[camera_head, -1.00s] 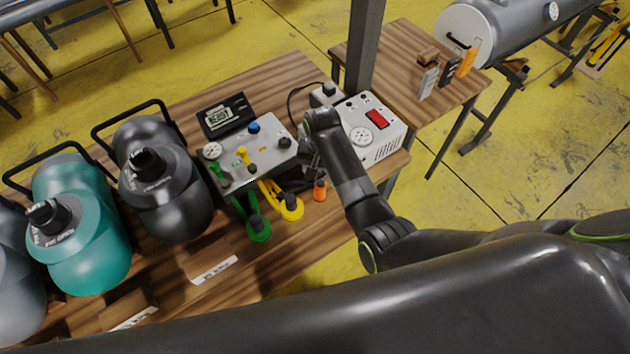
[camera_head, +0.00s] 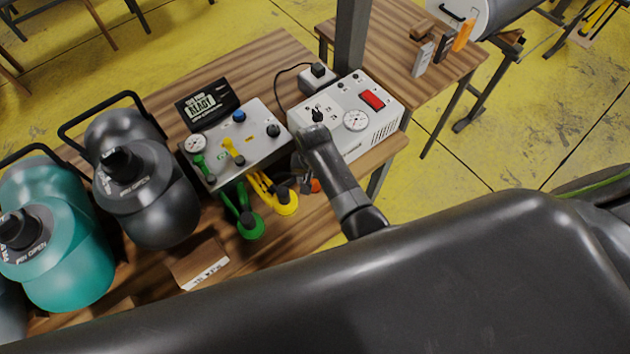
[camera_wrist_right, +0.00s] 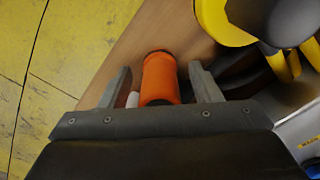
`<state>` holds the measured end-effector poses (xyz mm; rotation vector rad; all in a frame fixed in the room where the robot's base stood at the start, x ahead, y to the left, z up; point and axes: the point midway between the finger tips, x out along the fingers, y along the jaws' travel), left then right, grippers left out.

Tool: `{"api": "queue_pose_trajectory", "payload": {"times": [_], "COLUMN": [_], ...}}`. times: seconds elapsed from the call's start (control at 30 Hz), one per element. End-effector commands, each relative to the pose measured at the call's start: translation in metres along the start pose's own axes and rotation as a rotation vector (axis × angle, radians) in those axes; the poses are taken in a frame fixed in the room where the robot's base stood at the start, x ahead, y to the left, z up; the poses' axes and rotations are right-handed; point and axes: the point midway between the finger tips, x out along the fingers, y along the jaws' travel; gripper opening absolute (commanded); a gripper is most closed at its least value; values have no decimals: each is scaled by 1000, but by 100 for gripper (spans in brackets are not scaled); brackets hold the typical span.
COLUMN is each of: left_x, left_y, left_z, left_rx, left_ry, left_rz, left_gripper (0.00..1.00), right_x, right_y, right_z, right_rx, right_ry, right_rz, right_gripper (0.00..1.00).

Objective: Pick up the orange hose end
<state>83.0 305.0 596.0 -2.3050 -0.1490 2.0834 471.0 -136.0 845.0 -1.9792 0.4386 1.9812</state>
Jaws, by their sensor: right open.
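The orange hose end (camera_wrist_right: 161,78) is a short orange cylinder with a dark near end, over the wooden table in the right wrist view. My right gripper (camera_wrist_right: 158,70) is open, with one finger on each side of it. A gap shows on both sides, so the fingers do not appear closed on it. In the head view a bit of the orange hose end (camera_head: 315,186) shows beside my right arm, which hides the rest and most of the gripper. My left gripper is not in view.
Yellow (camera_head: 284,202) and green (camera_head: 250,226) hose ends hang left of the orange one, below the grey control panel (camera_head: 215,150). A white box with a gauge (camera_head: 375,125) stands behind my right wrist. Grey (camera_head: 150,200) and teal (camera_head: 60,255) tanks stand at left.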

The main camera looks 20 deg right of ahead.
Motion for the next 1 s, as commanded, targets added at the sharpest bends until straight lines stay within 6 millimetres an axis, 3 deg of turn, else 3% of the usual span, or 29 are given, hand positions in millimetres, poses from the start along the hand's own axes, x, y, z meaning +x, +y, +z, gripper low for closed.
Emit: {"api": "queue_pose_trajectory", "payload": {"times": [0.07,0.37,0.7,1.0], "left_x": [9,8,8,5], "left_y": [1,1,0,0], "left_z": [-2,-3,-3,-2], "left_rx": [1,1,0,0], "left_ry": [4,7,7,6], "left_rz": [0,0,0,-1], "left_gripper": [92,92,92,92], "right_x": [8,7,7,4], "right_y": [-1,-1,-1,-1], "right_z": [1,1,1,1], "right_rx": [1,1,2,1], "right_ry": [-1,-1,0,0], "right_rz": [-1,0,0,-1], "right_gripper": [57,56,11,10]}}
